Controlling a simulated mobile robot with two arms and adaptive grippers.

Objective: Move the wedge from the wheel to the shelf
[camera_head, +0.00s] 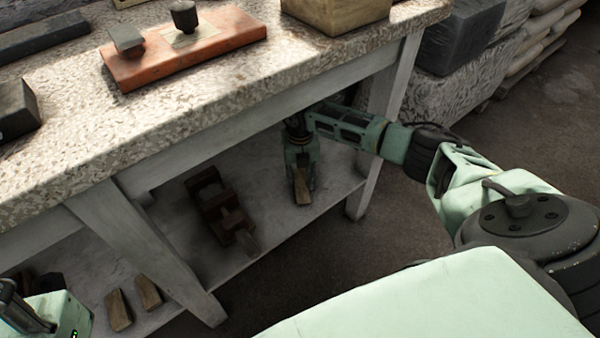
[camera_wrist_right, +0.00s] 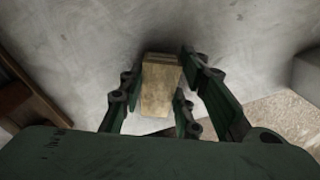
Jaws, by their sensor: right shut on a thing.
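The wedge (camera_head: 302,188), a small tan wooden block, is between the fingers of my right gripper (camera_head: 303,178), under the table. The right wrist view shows the wedge (camera_wrist_right: 161,84) between the two green fingers, its far end close to a grey surface. The shelf (camera_head: 275,212) is the pale lower board under the table, and my right gripper is over its right part. I cannot tell whether the wedge touches it. Part of my left gripper (camera_head: 28,312) shows at the bottom left corner; its fingers are not clear. No wheel is recognisable.
A dark rusty clamp-like tool (camera_head: 223,208) lies on the shelf left of my right gripper. Two more wooden wedges lie at lower left (camera_head: 118,310). The speckled tabletop (camera_head: 210,105) overhangs the shelf, and a table leg (camera_head: 385,115) stands close to my right arm.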

